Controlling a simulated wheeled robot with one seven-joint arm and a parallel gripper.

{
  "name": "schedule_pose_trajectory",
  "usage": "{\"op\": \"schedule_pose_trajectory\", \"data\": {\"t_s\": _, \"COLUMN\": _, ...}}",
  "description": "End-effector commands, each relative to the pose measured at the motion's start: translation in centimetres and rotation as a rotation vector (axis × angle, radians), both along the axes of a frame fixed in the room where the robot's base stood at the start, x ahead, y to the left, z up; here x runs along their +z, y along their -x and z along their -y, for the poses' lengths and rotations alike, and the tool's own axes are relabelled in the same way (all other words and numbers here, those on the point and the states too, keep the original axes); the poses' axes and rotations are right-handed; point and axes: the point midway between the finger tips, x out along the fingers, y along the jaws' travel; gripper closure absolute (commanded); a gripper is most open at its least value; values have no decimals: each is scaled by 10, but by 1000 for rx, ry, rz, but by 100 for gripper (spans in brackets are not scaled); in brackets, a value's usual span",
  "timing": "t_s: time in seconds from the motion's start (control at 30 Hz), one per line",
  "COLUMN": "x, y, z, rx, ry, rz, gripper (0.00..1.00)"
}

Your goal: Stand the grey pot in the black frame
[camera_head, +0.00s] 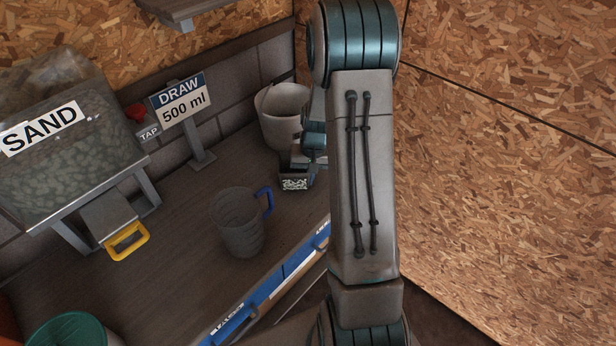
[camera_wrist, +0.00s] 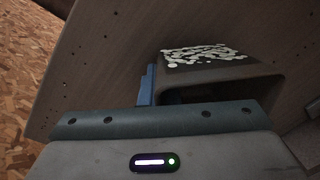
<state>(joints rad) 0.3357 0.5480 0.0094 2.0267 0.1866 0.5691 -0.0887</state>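A pale grey pot (camera_head: 278,118) with a wide open mouth stands upright at the back of the bench, against the wall, in the head view. My arm partly covers its right side. My gripper (camera_head: 297,176) hangs low over the bench, in front of the pot and apart from the jug. A dark block with a white speckled face shows at its end, and a similar speckled face (camera_wrist: 205,54) shows in the wrist view. I cannot tell whether this is a finger or a held thing, nor whether the fingers are open. I cannot make out a black frame.
A dark grey jug (camera_head: 238,228) with a blue handle stands left of my gripper. A sand bin (camera_head: 70,165) with a yellow-handled drawer and a sign (camera_head: 183,103) are at left. A blue level (camera_head: 285,280) lies along the front. A green-rimmed tub (camera_head: 68,330) is lower left.

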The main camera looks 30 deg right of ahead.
Motion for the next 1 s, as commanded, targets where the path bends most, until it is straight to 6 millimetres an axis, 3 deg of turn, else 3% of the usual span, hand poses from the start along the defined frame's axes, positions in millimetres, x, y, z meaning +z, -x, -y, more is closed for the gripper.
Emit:
{"op": "schedule_pose_trajectory", "data": {"t_s": 0.37, "x": -7, "y": 0, "z": 0, "rx": 0, "ry": 1, "rz": 2, "gripper": 100}}
{"op": "schedule_pose_trajectory", "data": {"t_s": 0.47, "x": -6, "y": 0, "z": 0, "rx": 0, "ry": 1, "rz": 2, "gripper": 76}}
{"op": "schedule_pose_trajectory", "data": {"t_s": 0.83, "x": -1, "y": 0, "z": 0, "rx": 0, "ry": 0, "rz": 2, "gripper": 76}}
{"op": "schedule_pose_trajectory", "data": {"t_s": 1.0, "x": 23, "y": -1, "z": 3, "rx": 0, "ry": 2, "rz": 7, "gripper": 76}}
